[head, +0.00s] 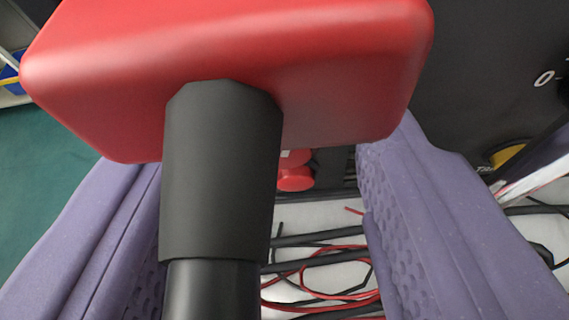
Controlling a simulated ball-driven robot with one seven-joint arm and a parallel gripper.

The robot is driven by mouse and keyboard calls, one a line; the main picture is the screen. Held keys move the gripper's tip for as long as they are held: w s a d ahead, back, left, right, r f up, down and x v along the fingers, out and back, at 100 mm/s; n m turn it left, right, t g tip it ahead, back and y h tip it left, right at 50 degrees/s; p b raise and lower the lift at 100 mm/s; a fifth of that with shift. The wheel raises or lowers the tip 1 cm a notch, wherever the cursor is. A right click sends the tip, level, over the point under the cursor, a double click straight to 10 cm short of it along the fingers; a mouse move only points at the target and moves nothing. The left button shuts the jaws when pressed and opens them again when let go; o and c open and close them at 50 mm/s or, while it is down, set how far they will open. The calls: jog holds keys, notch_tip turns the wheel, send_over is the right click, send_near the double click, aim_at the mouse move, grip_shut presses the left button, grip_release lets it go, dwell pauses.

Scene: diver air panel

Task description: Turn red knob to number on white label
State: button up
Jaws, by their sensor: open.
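A large red block with rounded edges (230,55) fills the top of the head view, very close to the camera. A thick black stem (222,170) runs from its underside to the bottom edge. I cannot tell whether this block is the red knob. My gripper (262,165) is open, its purple fingers on either side of the stem. A small red rounded part (295,178) shows between the stem and the right finger, farther back. No white label with a number can be made out.
A dark panel (480,70) with a white "0" and a yellow part (507,154) stands at the right. Red and black cables (325,275) lie on a pale surface below. Green floor (45,185) shows at the left.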

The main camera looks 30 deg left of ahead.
jog(key=p+v, duration=0.2)
jog(key=v, duration=0.6)
jog(key=shift+w, duration=0.1)
